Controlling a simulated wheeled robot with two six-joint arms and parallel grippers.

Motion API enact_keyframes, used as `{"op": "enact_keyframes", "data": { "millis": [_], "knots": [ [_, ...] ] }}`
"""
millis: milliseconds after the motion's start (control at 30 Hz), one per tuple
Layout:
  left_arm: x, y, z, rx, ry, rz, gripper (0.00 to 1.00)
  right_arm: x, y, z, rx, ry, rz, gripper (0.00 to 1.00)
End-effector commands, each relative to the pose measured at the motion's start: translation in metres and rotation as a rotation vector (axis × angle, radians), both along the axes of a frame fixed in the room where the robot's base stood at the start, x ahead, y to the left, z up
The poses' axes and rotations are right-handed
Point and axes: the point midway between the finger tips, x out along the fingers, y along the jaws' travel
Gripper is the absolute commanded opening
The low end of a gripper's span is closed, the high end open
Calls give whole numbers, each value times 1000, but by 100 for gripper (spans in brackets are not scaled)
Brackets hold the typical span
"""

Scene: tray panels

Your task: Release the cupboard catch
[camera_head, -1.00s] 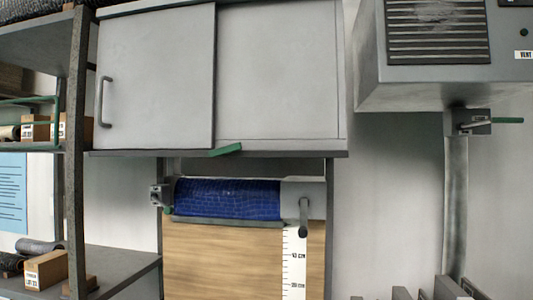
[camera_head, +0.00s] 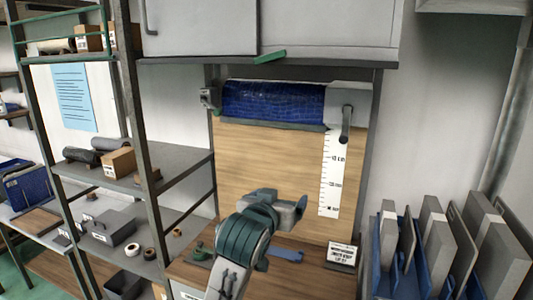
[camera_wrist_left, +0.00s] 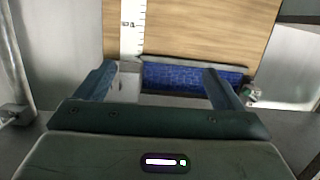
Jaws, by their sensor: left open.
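The grey cupboard (camera_head: 330,28) hangs at the top of the head view, its upper part cut off. Its sliding door (camera_head: 200,28) is on the left, with a bar handle (camera_head: 151,18). A green tab (camera_head: 270,57), which looks like the catch, sticks out at the cupboard's lower edge near the door's right side. My left gripper (camera_head: 298,207) is well below the cupboard, in front of the wooden board, apart from the tab. In the left wrist view its two fingers (camera_wrist_left: 158,77) are spread with nothing held between them. My right gripper is out of view.
A blue roll (camera_head: 272,101) with a crank (camera_head: 346,124) hangs between cupboard and wooden board (camera_head: 270,160). A ruler strip (camera_head: 334,172) runs down the board. Shelving (camera_head: 185,165) stands left. Upright panels in a blue rack (camera_head: 415,255) stand right.

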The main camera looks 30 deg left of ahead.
Motion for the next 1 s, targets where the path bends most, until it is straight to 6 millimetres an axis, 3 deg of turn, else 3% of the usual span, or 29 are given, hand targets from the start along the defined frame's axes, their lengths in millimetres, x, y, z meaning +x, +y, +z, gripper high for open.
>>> {"op": "enact_keyframes", "data": {
  "millis": [33, 200, 300, 400, 500, 667, 867, 1000],
  "knots": [
    [-1, 2, 39, -7, -83, 11, 89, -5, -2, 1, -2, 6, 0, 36],
    [-21, 9, 146, -41, -328, 43, 89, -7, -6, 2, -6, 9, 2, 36],
    [-40, 12, 196, -61, -449, 57, 89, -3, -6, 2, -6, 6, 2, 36],
    [-56, 14, 229, -77, -534, 65, 89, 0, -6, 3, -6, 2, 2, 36],
    [-67, 15, 248, -88, -586, 69, 89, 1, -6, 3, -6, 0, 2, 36],
    [-68, 17, 260, -93, -609, 73, 89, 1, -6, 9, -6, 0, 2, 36],
    [-48, 25, 270, -89, -601, 74, 89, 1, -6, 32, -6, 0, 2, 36],
    [-23, 34, 280, -90, -602, 74, 89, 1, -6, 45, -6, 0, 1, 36]
  ]
}}
